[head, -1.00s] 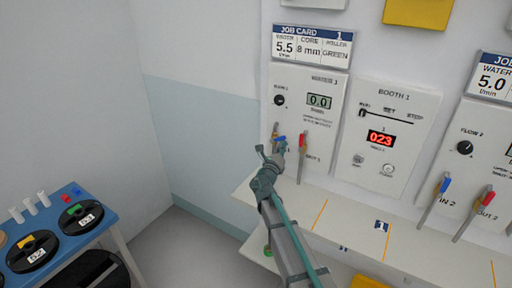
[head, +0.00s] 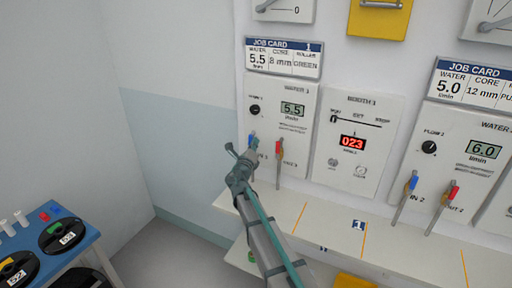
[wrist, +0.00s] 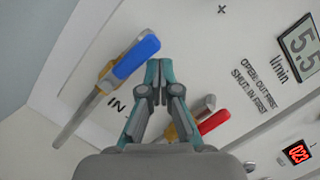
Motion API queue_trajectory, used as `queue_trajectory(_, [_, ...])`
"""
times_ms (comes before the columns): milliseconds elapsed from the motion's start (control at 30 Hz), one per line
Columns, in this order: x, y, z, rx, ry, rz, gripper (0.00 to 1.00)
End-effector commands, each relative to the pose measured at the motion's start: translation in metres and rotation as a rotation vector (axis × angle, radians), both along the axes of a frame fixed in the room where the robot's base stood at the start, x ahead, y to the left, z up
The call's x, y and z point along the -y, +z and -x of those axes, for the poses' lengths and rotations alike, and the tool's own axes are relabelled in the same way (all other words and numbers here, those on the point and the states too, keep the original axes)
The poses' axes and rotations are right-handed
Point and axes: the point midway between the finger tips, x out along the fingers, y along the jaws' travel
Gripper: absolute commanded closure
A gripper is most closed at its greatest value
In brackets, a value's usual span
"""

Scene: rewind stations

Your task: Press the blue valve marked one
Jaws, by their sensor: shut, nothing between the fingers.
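The blue valve (head: 253,137) marked IN sits low on the leftmost water panel (head: 262,105). In the wrist view its blue handle (wrist: 136,57) lies just left of my fingertips on a tan fitting with a grey pipe. The red valve (head: 278,147) stands to its right, and in the wrist view its red handle (wrist: 213,122) is right of my fingers. My gripper (head: 247,152) is shut and empty in front of the panel, close to the blue valve; I cannot tell whether it touches. The panel's display (head: 292,109) reads 5.5.
A job card (head: 284,58) above shows water 5.5. The booth panel (head: 357,142) stands to the right, with a second blue valve (head: 411,184) and red valve (head: 451,191) beyond. A white shelf (head: 330,222) runs below. A blue table (head: 75,243) with spools is at left.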

Motion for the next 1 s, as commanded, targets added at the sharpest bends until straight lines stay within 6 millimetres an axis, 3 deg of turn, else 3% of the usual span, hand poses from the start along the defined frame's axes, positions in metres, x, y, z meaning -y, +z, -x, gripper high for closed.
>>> queue_trajectory(1000, [-0.0072, 0.0050, -0.0029, 0.001, 0.004, 0.002, 1.00])
